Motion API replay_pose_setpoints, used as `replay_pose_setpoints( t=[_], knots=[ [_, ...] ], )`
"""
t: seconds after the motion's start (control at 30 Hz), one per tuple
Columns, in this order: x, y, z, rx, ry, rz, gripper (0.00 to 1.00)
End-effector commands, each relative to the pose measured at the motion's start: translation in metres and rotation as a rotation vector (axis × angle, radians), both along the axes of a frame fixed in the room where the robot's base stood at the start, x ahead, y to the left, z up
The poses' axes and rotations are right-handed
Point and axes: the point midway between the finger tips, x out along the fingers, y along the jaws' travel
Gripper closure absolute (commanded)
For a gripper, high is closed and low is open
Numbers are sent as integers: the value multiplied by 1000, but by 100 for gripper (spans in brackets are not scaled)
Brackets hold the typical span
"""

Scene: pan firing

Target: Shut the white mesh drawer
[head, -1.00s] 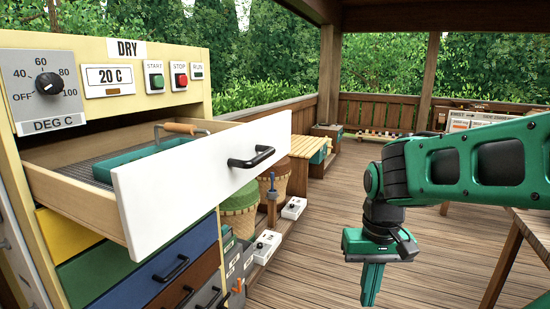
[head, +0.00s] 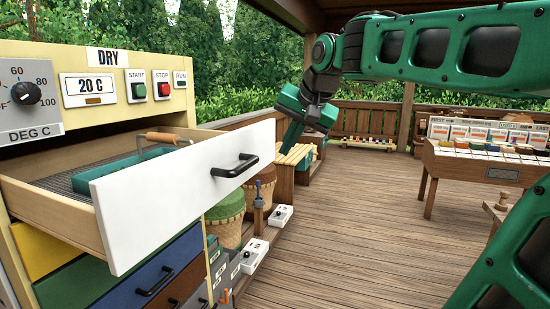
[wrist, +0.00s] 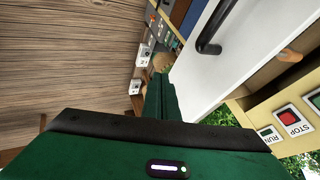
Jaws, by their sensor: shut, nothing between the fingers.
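The white-fronted mesh drawer (head: 190,194) stands pulled out of the cream cabinet in the head view, with a dark mesh floor and a black bar handle (head: 235,166). A teal tray (head: 130,166) with a wooden handle lies inside it. My gripper (head: 291,135) is shut and empty, pointing down, to the right of the drawer front and apart from it. In the wrist view the white front (wrist: 235,50) and its handle (wrist: 209,46) show beyond my shut fingers (wrist: 161,98).
Coloured drawers (head: 160,280) sit shut below. A wooden bench (head: 294,157) lies behind my gripper. The deck floor (head: 360,210) is open at the right; a sample table (head: 485,165) stands farther right.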

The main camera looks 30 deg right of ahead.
Motion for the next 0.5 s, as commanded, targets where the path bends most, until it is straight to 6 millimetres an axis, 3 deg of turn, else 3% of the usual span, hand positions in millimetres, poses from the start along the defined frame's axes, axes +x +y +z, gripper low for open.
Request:
replay_pose_setpoints(
  t=[0.5],
  knots=[
    [54,-3,-76,0,6,0,100]
  ],
)
